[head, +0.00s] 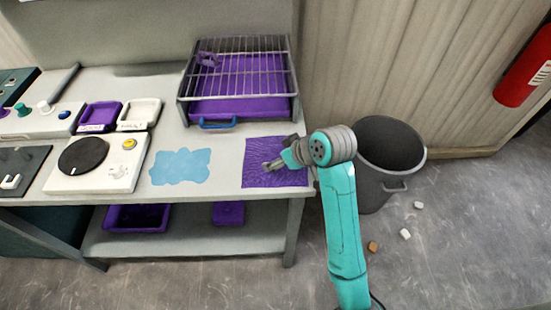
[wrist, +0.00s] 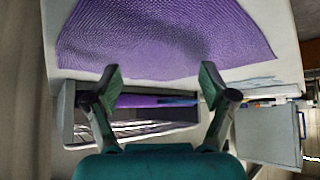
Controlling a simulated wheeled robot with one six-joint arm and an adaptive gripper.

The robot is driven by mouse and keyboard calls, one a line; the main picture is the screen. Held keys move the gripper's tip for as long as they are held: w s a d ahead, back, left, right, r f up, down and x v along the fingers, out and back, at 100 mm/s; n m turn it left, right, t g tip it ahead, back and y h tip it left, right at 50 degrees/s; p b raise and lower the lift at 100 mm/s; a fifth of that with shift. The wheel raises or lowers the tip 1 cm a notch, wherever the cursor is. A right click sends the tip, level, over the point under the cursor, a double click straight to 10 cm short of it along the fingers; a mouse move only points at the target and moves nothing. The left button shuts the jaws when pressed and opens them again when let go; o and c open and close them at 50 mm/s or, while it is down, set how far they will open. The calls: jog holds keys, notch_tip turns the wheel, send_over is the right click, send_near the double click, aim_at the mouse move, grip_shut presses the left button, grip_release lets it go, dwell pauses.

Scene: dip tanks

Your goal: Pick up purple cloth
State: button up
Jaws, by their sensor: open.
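The purple cloth (head: 262,178) lies flat on the right end of the grey bench, near its front edge. Its woven surface fills the upper part of the wrist view (wrist: 160,40). My gripper (head: 272,165) is over the cloth in the head view and hides a small part of it. In the wrist view my gripper (wrist: 160,85) has its two fingers spread wide apart, with nothing between them. I cannot tell whether the fingertips touch the cloth.
A wire rack over a purple tray (head: 240,108) stands behind the cloth, with a blue handle (head: 217,124) in front. A light-blue cloth (head: 180,167) lies to the left. A grey bin (head: 375,185) stands right of the bench (head: 225,155). Small blocks (head: 405,234) litter the floor.

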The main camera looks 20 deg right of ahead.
dwell(0.4)
jog(key=shift+w+a+f, duration=0.1)
jog(key=shift+w+f, duration=0.05)
jog(key=shift+f, duration=0.1)
jog(key=c, duration=1)
jog(key=shift+f, duration=0.15)
jog(key=c, duration=0.3)
notch_tip(320, 180, up, 12)
jog(key=shift+r, duration=0.2)
grip_shut()
